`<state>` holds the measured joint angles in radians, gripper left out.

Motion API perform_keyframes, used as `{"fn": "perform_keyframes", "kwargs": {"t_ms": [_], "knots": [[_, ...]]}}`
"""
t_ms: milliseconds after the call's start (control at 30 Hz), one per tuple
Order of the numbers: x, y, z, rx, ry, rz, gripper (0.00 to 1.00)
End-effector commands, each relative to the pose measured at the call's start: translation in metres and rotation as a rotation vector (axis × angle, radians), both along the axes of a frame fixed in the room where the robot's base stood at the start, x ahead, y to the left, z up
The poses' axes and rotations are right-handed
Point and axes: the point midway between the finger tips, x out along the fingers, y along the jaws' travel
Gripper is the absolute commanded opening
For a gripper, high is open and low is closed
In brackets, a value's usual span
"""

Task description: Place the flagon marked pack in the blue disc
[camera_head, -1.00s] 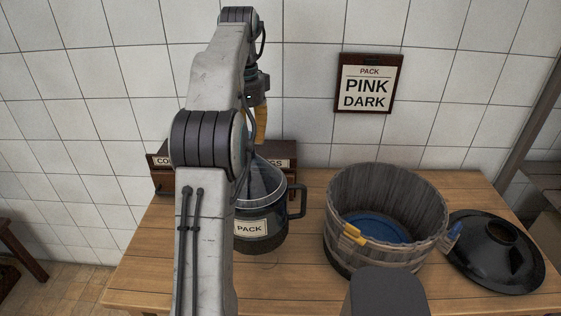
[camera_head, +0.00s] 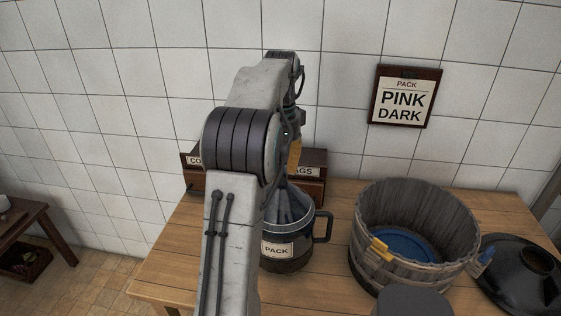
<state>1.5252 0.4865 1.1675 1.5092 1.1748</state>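A dark pot with a side handle and a label reading PACK (camera_head: 277,250) stands on the table. My gripper (camera_head: 287,208) points down at the pot's mouth, its grey fingers partly inside the rim. My arm hides the pot's left side. Whether the fingers are open or shut, and what lies between them, I cannot tell. The blue disc (camera_head: 402,244) lies in the bottom of a wooden tub (camera_head: 416,207) to the right of the pot. A wall sign (camera_head: 404,97) reads PACK, PINK DARK.
A dark wooden box with partly hidden labels (camera_head: 312,170) stands behind the pot. A black lid (camera_head: 520,280) lies right of the tub. A yellow clip (camera_head: 381,249) sits on the tub's front rim. The tiled wall closes off the back; a low side table (camera_head: 40,235) stands at left.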

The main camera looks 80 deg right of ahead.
Motion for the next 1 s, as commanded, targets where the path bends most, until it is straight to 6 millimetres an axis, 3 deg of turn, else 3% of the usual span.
{"fn": "perform_keyframes", "kwargs": {"t_ms": [167,433,767,800,1000], "knots": [[0.000,0.001,-0.004,-0.003,0.000,0.000,0.00],[0.000,0.000,-0.027,-0.004,-0.001,0.000,0.00],[0.000,0.000,-0.032,-0.006,-0.001,0.000,0.00],[0.000,0.001,-0.035,0.001,0.000,0.000,0.32],[0.000,0.001,-0.035,0.001,0.000,0.000,0.50]]}}
